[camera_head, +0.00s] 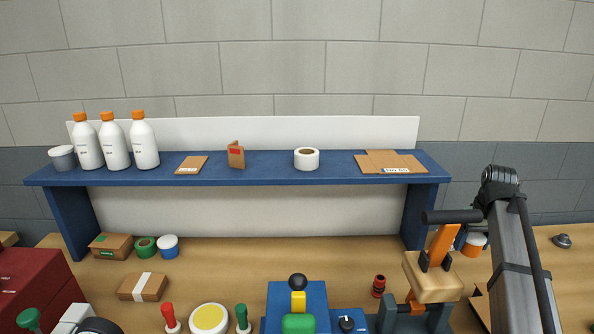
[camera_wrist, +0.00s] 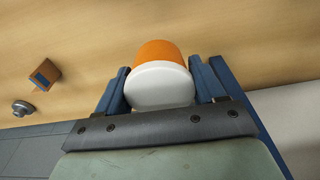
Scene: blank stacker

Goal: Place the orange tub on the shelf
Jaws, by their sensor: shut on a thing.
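The orange tub (camera_wrist: 160,53) has a white end facing the camera in the wrist view. It sits between the two blue fingers of my gripper (camera_wrist: 158,76), which is shut on it. In the head view the tub (camera_head: 479,239) shows only partly, behind my arm and right of the shelf's right leg. I cannot tell how far it is above the table. The blue shelf (camera_head: 240,178) stands at the back left of my gripper. Its board is higher in the picture than the tub.
On the shelf are three white bottles (camera_head: 114,145), a grey tub (camera_head: 62,157), cardboard pieces (camera_head: 391,162), a small brown box (camera_head: 236,155) and a tape roll (camera_head: 306,159). Gaps of bare board lie between them. A wooden block with an orange clamp (camera_head: 433,281) stands left of my arm.

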